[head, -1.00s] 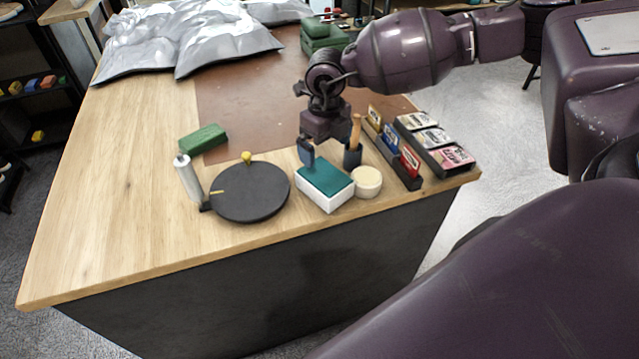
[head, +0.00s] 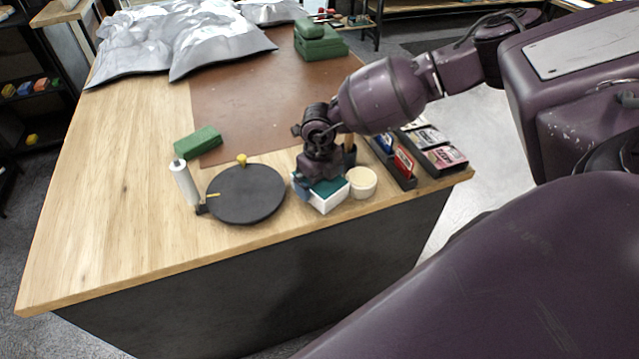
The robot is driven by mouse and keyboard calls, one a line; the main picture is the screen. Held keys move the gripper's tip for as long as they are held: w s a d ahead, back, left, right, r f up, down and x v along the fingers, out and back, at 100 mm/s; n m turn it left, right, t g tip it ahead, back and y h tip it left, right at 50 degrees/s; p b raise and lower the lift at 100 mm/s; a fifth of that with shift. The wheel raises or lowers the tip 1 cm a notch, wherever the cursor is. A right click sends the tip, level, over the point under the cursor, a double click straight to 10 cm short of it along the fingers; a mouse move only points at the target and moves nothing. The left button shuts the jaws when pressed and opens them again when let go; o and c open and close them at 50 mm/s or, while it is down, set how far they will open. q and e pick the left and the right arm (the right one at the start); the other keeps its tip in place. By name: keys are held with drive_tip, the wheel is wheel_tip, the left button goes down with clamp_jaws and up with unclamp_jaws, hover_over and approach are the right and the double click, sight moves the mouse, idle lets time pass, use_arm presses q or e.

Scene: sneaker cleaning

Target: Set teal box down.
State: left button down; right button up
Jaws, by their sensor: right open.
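The teal box (head: 328,201), white-sided with a teal top, sits on the wooden table near its front edge, between a black round disc and a cream round tub. My right gripper (head: 318,184) is right over it, pointing down, and hides much of its teal top. One finger shows at the box's left back side; the other is hidden. The jaws are open, and contact with the box cannot be made out. My left gripper is not in view.
The black disc (head: 246,195) lies left of the box, with a white roller (head: 184,182) and green block (head: 198,142) beyond. The cream tub (head: 361,182) stands close at its right, near card holders (head: 403,164). The left of the table (head: 110,220) is clear.

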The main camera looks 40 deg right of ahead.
drive_tip(key=shift+f, duration=0.4)
drive_tip(key=c, duration=1)
drive_tip(key=shift+r, duration=0.1)
drive_tip(key=shift+c, duration=0.2)
